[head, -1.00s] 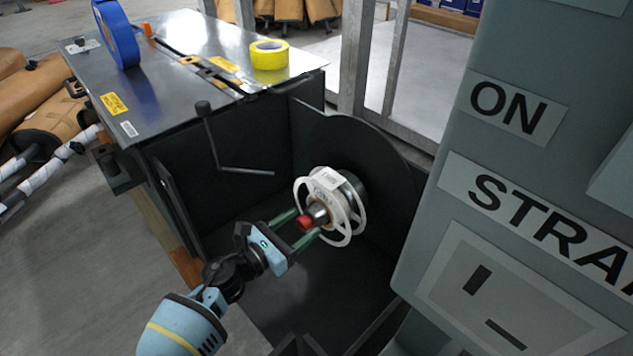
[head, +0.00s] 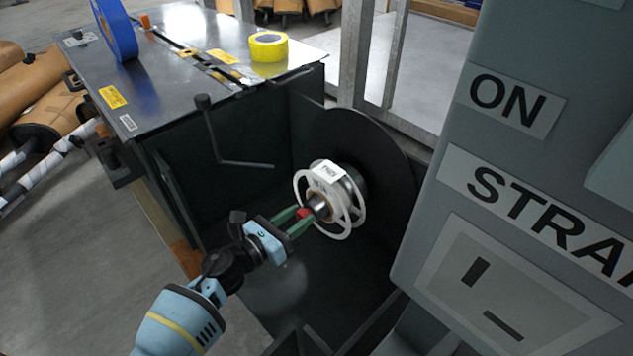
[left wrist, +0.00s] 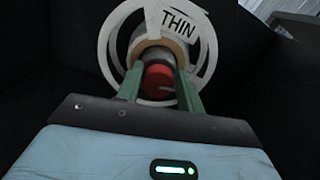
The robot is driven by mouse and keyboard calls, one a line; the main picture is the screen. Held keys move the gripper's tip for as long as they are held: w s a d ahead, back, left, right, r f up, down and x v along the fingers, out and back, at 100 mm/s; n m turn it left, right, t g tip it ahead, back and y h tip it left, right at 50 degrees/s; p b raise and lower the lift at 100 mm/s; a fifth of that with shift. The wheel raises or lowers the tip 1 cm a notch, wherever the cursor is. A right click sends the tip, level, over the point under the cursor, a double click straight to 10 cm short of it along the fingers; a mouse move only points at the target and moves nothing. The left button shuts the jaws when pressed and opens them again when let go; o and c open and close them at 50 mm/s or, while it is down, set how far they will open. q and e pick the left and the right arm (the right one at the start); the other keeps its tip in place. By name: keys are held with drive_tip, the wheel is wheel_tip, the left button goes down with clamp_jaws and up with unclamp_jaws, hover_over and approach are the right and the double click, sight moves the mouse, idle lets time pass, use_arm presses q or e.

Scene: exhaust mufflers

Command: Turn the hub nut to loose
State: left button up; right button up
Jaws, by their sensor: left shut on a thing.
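The hub nut (head: 302,213) is a small red cap on the hub at the front of a white spoked reel (head: 341,232). My left gripper (head: 308,219) reaches in from the lower left, its green fingers shut on the nut from either side. In the left wrist view the red nut (left wrist: 158,82) sits between the two green fingers, in front of the reel (left wrist: 103,50) with its "THIN" label. The fingers partly hide the nut in the head view. My right gripper is not in view.
The reel stands before a large dark disc (head: 385,150) inside an open dark bay. A cranked black rod (head: 213,135) is to its left. A metal top with yellow tape (head: 268,47) and blue tape (head: 117,30) is behind. A grey-green panel (head: 440,215) blocks the right.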

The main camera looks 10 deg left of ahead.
use_arm(q)
drive_tip(key=shift+w+d+f+n+p, duration=0.15)
drive_tip(key=shift+n+p, duration=0.3)
drive_tip(key=shift+n, duration=2.1)
drive_tip(key=shift+s+f+n+p, duration=0.1)
drive_tip(key=shift+f+n+p, duration=0.3)
drive_tip(key=shift+n, duration=2.2)
drive_tip(key=shift+w+d+f+n+p, duration=0.1)
drive_tip(key=shift+n+p, duration=0.45)
drive_tip(key=shift+n, duration=2)
drive_tip(key=shift+r, duration=0.1)
drive_tip(key=o, duration=1)
drive_tip(key=shift+a, duration=0.1)
